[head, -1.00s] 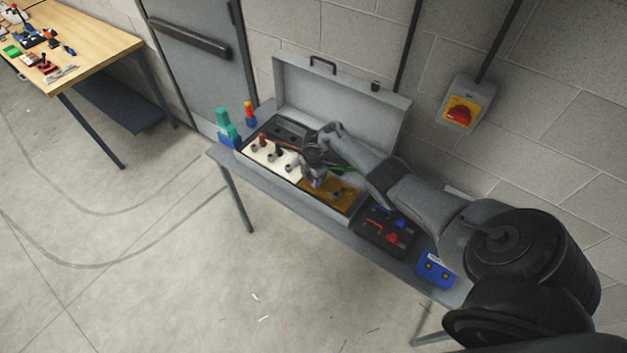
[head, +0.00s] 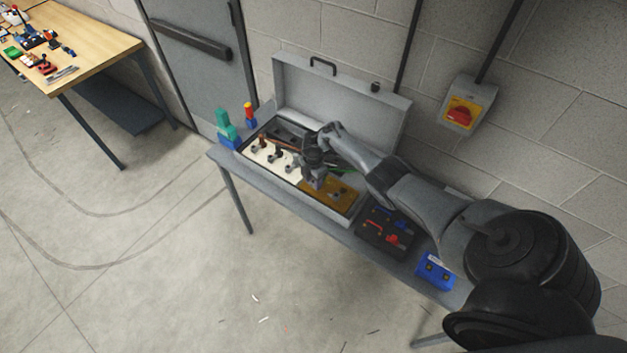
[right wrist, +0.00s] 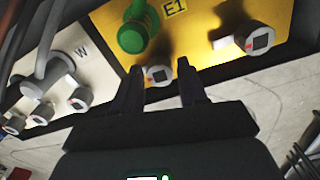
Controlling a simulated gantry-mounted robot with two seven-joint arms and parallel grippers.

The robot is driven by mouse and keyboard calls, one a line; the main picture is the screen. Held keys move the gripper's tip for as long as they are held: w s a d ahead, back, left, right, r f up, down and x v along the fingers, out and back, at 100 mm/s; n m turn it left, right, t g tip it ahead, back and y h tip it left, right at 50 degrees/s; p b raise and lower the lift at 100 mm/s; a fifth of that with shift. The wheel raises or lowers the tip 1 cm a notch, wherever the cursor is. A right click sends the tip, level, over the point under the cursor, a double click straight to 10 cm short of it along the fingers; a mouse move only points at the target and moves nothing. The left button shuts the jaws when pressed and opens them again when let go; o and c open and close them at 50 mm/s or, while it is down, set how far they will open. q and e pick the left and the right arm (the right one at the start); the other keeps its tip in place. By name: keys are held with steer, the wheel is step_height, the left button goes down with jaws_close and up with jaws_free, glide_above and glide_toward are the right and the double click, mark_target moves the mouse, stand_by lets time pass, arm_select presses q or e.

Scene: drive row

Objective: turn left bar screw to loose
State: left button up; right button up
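An open grey box (head: 345,215) on the bench holds a white panel (head: 256,156) and a brownish-yellow panel (head: 343,203). In the right wrist view the yellow panel (right wrist: 206,16) is marked E1. It carries a green post (right wrist: 133,36) and two grey round screws with dark square sockets, a left screw (right wrist: 159,75) and a right screw (right wrist: 260,39). My right gripper (right wrist: 158,84) is open, with its dark fingers apart on either side of the left screw. I cannot tell whether they touch it. My right gripper (head: 314,184) also shows in the head view. My left gripper is not in view.
Several grey screws (right wrist: 78,98) stand on the white panel marked W. The raised lid (head: 345,95) is behind my right arm. A dark tray (head: 386,233) and a blue box (head: 436,271) lie right of the box. A green and blue object (head: 227,130) stands left.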

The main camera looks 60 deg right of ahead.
mark_target(312, 183)
step_height(312, 183, up, 11)
steer(key=p, duration=0.3)
stand_by(0.4)
steer(key=shift+f, duration=0.1)
steer(key=s+a+f+m+t+h+p, duration=0.1)
steer(key=s+a+m+p, duration=0.1)
steer(key=a, duration=0.8)
steer(key=s+a+f+m+t+h+p, duration=0.1)
steer(key=s+a+m+h+p, duration=0.1)
steer(key=a, duration=0.8)
steer(key=s+a+r+m+t+y+p, duration=0.1)
steer(key=s+a+r+m+y+p, duration=0.1)
steer(key=s+a+r+m, duration=0.6)
steer(key=s+a+r+y, duration=0.1)
steer(key=s+a+r, duration=0.5)
steer(key=s+r, duration=0.1)
steer(key=shift+s+a+r+m+t, duration=0.3)
steer(key=shift+s+a+r, duration=0.1)
steer(key=shift+s, duration=0.45)
